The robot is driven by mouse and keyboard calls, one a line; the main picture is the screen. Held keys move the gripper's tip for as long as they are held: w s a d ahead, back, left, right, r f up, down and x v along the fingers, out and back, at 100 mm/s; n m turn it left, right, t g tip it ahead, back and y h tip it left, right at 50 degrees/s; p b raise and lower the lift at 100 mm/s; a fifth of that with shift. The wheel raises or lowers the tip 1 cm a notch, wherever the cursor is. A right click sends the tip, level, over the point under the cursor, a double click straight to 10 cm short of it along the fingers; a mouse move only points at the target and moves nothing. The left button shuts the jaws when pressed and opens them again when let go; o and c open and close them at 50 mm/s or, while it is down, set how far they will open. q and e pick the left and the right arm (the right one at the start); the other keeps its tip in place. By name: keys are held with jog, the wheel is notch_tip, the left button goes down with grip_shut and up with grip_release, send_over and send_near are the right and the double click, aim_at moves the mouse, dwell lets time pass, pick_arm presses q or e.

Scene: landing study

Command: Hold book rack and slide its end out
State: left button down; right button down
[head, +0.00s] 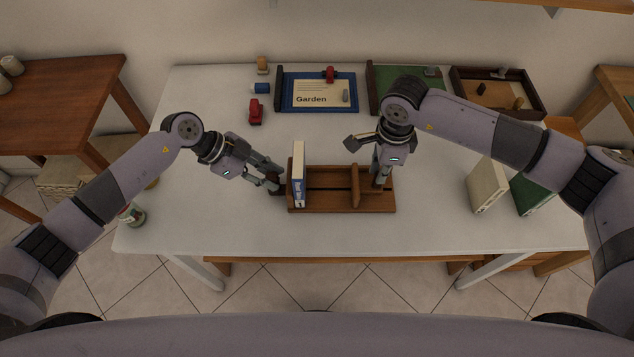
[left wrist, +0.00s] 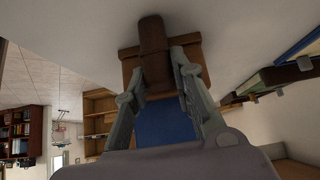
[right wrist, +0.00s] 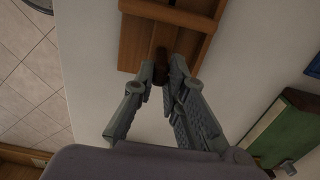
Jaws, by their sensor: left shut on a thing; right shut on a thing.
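The wooden book rack (head: 325,208) lies on the white table in front of me, with a fixed end at its left and an upright sliding end (head: 355,186) right of its middle. A white and blue book (head: 299,175) stands inside against the left end. My left gripper (head: 276,186) is shut on the rack's left end, which shows brown between its fingers in the left wrist view (left wrist: 152,62). My right gripper (head: 379,184) is shut on a dark knob (right wrist: 160,62) on the sliding end's right side. The fingers partly hide both grips.
Two books, cream (head: 488,186) and green (head: 532,193), stand at the right. A blue-framed Garden board (head: 318,107), a green board (head: 385,102) and a dark tray (head: 497,109) lie at the back. A red item (head: 255,112) and a can (head: 133,215) are at the left.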

jog(key=c, duration=1.5)
grip_release()
jog(key=shift+c, duration=0.2)
jog(key=shift+r, duration=0.15)
notch_tip(320, 180, up, 12)
